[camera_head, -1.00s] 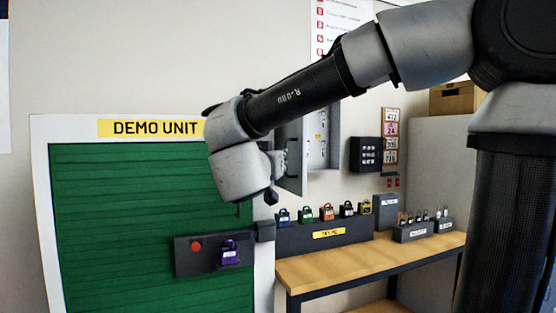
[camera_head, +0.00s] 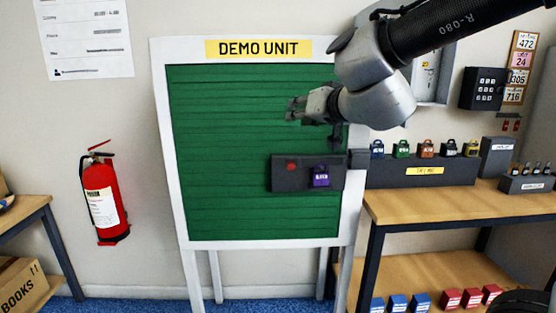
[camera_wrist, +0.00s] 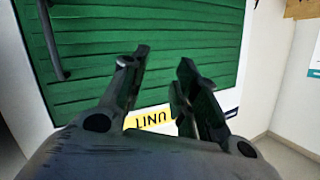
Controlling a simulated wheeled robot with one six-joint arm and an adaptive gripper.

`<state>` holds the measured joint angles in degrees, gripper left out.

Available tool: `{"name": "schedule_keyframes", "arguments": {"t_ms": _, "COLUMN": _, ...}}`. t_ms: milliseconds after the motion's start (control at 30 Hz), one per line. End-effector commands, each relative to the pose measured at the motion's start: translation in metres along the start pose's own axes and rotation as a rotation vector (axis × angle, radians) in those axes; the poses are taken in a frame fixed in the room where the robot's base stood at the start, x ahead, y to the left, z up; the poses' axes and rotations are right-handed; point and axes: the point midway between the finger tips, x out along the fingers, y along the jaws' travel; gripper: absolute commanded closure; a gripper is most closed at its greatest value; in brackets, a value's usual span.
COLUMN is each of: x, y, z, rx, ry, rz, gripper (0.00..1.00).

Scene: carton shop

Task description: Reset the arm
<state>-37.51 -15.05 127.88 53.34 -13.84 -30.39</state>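My gripper (camera_head: 297,108) is at the end of my arm, which reaches in from the upper right in the head view. It is in front of the green panel (camera_head: 230,150) of the demo unit, above the dark lock box. In the wrist view my gripper (camera_wrist: 160,75) shows two dark fingers standing apart with nothing between them. The green panel (camera_wrist: 160,30) and part of the yellow sign (camera_wrist: 150,121) show upside down behind them. No finger touches anything that I can see.
The dark box (camera_head: 282,183) bears a red button (camera_head: 291,166) and a purple padlock (camera_head: 321,176). A wooden bench (camera_head: 420,205) with a rack of padlocks (camera_head: 425,173) stands at right. A fire extinguisher (camera_head: 104,198) hangs at left. Space between it and the unit is free.

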Motion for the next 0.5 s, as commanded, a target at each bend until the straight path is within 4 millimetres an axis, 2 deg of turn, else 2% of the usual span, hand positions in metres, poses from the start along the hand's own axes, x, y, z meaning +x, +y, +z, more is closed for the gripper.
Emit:
{"name": "schedule_keyframes", "arguments": {"t_ms": 67, "x": -0.02, "y": 0.004, "z": 0.035, "rx": -0.012, "ry": -0.175, "rz": -0.077, "gripper": 0.7}}
{"name": "schedule_keyframes", "arguments": {"t_ms": 133, "x": -0.048, "y": 0.02, "z": 0.07, "rx": -0.027, "ry": -0.357, "rz": -0.1, "gripper": 0.7}}
{"name": "schedule_keyframes", "arguments": {"t_ms": 200, "x": -0.086, "y": 0.049, "z": 0.102, "rx": -0.044, "ry": -0.54, "rz": -0.067, "gripper": 0.7}}
{"name": "schedule_keyframes", "arguments": {"t_ms": 267, "x": -0.122, "y": 0.079, "z": 0.124, "rx": -0.053, "ry": -0.676, "rz": -0.005, "gripper": 0.7}}
{"name": "schedule_keyframes", "arguments": {"t_ms": 300, "x": -0.147, "y": 0.1, "z": 0.136, "rx": -0.06, "ry": -0.754, "rz": 0.047, "gripper": 0.7}}
{"name": "schedule_keyframes", "arguments": {"t_ms": 367, "x": -0.184, "y": 0.13, "z": 0.149, "rx": -0.065, "ry": -0.852, "rz": 0.137, "gripper": 0.7}}
{"name": "schedule_keyframes", "arguments": {"t_ms": 400, "x": -0.209, "y": 0.149, "z": 0.155, "rx": -0.067, "ry": -0.904, "rz": 0.2, "gripper": 0.7}}
{"name": "schedule_keyframes", "arguments": {"t_ms": 500, "x": -0.266, "y": 0.191, "z": 0.161, "rx": -0.077, "ry": -0.97, "rz": 0.35, "gripper": 0.7}}
